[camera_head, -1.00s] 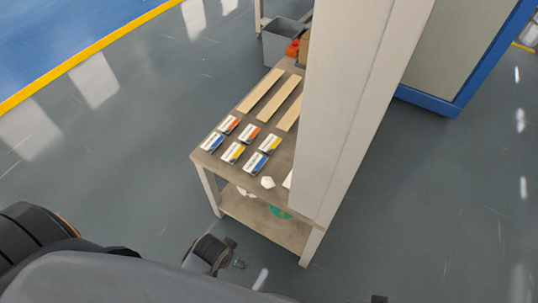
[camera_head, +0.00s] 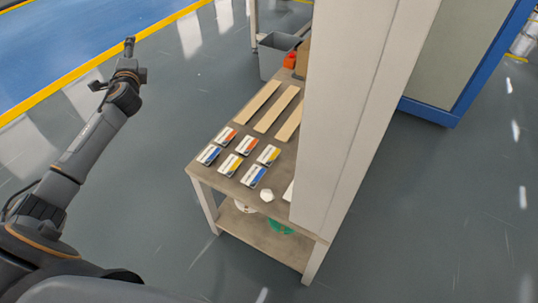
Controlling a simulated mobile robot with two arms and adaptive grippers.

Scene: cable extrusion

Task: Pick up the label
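Several small white labels lie flat in rows on the near half of the table (camera_head: 203,175). Two have an orange-red corner, the left one (camera_head: 226,137) and the right one (camera_head: 247,146). Two are marked yellow, one in front (camera_head: 230,165) and one at the right (camera_head: 268,155). Two are marked blue, at the left (camera_head: 208,155) and in front (camera_head: 254,176). My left gripper (camera_head: 129,46) is raised at the upper left, over the floor and well away from the labels. Its fingers are too small to judge. My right gripper is out of view.
Wooden strips (camera_head: 280,109) lie behind the labels. A small white piece (camera_head: 267,195) sits near the front edge. A tall pale post (camera_head: 345,120) hides the table's right side. A grey bin (camera_head: 277,55) stands behind. Floor left of the table is clear.

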